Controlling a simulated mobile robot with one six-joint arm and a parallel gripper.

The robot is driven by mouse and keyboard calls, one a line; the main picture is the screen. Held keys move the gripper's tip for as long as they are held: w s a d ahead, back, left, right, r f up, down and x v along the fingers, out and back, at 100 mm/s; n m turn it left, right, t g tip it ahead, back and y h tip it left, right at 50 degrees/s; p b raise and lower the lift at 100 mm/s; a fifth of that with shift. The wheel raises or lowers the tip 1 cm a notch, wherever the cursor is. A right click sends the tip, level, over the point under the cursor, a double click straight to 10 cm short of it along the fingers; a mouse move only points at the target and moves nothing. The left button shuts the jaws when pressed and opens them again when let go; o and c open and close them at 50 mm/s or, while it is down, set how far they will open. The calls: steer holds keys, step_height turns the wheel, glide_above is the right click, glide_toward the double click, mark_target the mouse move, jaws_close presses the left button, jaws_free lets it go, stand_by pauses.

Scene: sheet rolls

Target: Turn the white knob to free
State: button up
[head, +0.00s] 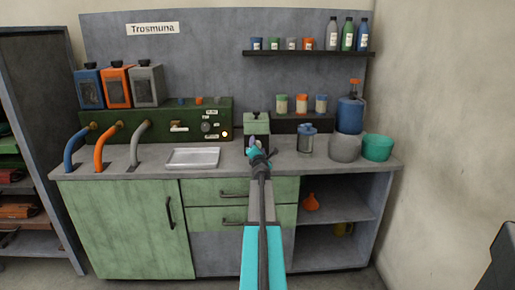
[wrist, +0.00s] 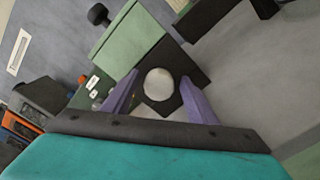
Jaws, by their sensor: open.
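A pale round face, which looks like the white knob (wrist: 158,84), sits on the dark lower front of a small green box (wrist: 130,40). In the head view the green box (head: 257,125) stands on the counter, and my gripper hides its lower front. My gripper (head: 254,143) is open in front of the box. In the wrist view its two purple fingers (wrist: 160,78) stand on either side of the knob, with gaps visible. I cannot tell how deep the fingertips reach. No marking beside the knob can be read.
A dark green panel (head: 160,122) with a small dial and labels stands left of the box. A metal tray (head: 193,158) lies on the counter. A glass-like jar (head: 307,141) and a grey pot (head: 345,148) stand to the right. A shelf (head: 310,53) hangs above.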

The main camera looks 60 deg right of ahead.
steer(key=shift+a, duration=0.15)
steer(key=v, duration=1.3)
steer(key=shift+s, duration=0.25)
steer(key=shift+a, duration=0.15)
stand_by(0.6)
